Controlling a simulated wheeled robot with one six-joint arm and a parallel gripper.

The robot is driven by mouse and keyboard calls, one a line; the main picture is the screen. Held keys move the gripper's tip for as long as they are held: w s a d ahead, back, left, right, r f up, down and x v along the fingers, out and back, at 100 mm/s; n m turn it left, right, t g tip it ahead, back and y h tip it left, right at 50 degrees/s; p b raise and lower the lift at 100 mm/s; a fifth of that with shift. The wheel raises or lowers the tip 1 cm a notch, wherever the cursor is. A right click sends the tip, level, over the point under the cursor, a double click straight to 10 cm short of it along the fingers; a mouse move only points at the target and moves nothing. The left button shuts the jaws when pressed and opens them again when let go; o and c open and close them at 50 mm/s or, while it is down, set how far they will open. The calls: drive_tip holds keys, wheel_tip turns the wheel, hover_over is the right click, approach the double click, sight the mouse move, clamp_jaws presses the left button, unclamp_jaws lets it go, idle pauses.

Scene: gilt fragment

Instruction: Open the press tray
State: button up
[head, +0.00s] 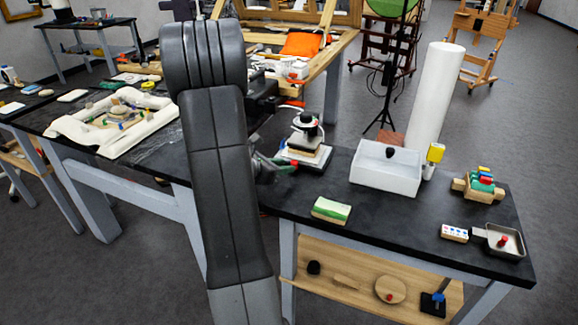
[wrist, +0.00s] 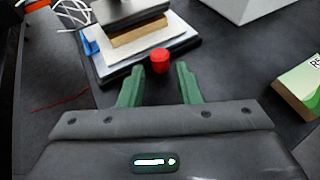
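The press (head: 303,140) stands on the black bench in the head view, with a stack of pale and tan layers on its base. The wrist view shows the lower part of the press (wrist: 140,40), with a dark tray (wrist: 125,76) at the bottom. A red knob (wrist: 160,61) sits at the tray's near edge. My gripper (wrist: 159,82) is open, its two green fingers apart and empty. The knob lies just beyond the fingertips, roughly centred between them. In the head view my arm hides part of the bench, and my gripper (head: 284,164) shows beside the press.
A white open box (head: 386,176) stands right of the press, with a tall white roll (head: 434,95) behind it. A green-topped block (head: 331,210) lies near the bench's front edge. Small blocks and a metal dish (head: 503,242) are at the right.

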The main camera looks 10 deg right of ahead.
sight(276, 195)
drive_tip(key=shift+x, duration=1.55)
clamp_jaws()
drive_tip(key=s+a, duration=0.1)
drive_tip(key=s, duration=0.1)
drive_tip(key=s+a+b, duration=0.1)
drive_tip(key=s+a, duration=0.1)
drive_tip(key=s, duration=0.1)
drive_tip(key=s+a+b, duration=0.1)
drive_tip(key=s+a, duration=0.1)
drive_tip(key=s, duration=0.1)
drive_tip(key=shift+a, duration=0.25)
unclamp_jaws()
drive_tip(key=p+v, duration=0.1)
drive_tip(key=v, duration=1.3)
